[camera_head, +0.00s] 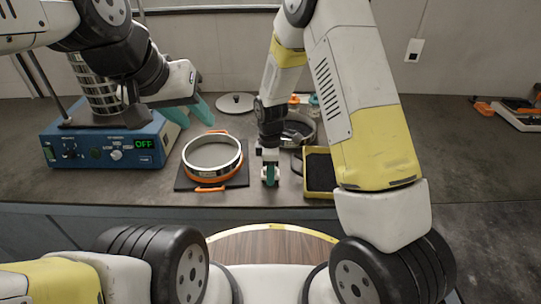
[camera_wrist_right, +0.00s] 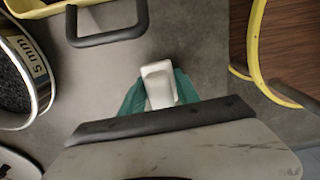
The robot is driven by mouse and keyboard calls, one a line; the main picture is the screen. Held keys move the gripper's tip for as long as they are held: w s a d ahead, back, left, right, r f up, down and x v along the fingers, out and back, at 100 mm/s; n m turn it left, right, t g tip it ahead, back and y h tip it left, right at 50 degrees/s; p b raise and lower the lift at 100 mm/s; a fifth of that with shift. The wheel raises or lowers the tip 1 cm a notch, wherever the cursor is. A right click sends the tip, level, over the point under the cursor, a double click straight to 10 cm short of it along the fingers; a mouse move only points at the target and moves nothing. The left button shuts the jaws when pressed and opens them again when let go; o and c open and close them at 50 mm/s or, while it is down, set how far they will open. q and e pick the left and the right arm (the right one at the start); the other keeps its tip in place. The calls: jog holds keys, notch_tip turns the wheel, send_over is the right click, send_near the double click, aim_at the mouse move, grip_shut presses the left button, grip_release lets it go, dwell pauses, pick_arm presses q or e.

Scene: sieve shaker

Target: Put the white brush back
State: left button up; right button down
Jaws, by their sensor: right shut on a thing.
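The white brush (camera_wrist_right: 160,84) shows in the right wrist view as a pale block between the teal fingers. My right gripper (camera_wrist_right: 159,92) is shut on it, above the grey table. In the head view my right gripper (camera_head: 270,176) points down near the table's front edge, between the sieve ring and the yellow tray; the brush is not clear there. My left gripper (camera_head: 188,108) hangs beside the blue control box, its teal fingers apart and empty.
The blue box (camera_head: 105,145) reads OFF. A sieve ring (camera_head: 212,169) with orange trim sits on a dark plate. A yellow-rimmed tray (camera_head: 319,193) stands right of my right gripper. A 5 mm sieve (camera_wrist_right: 42,75) and a black handle (camera_wrist_right: 108,38) are near it. A flat lid (camera_head: 236,103) lies behind.

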jog(key=c, duration=0.9)
grip_release()
jog(key=shift+f, duration=0.15)
notch_tip(320, 180, up, 12)
jog(key=shift+f, duration=0.1)
jog(key=s+d+r+m+t+y, duration=0.1)
jog(key=s+d+r+m, duration=0.3)
jog(key=r, duration=0.2)
jog(key=s+d+r+m+t, duration=0.2)
jog(key=s+d+r+m, duration=0.15)
jog(key=r, duration=0.35)
jog(key=s+d+r+m+t+y, duration=0.1)
jog(key=s+d+r+m, duration=0.3)
jog(key=r, duration=0.2)
jog(key=s+d+r+m+t, duration=0.2)
jog(key=s+r+m, duration=0.1)
jog(key=s+m, duration=0.3)
jog(key=shift+s+d, duration=0.35)
jog(key=shift+s, duration=0.75)
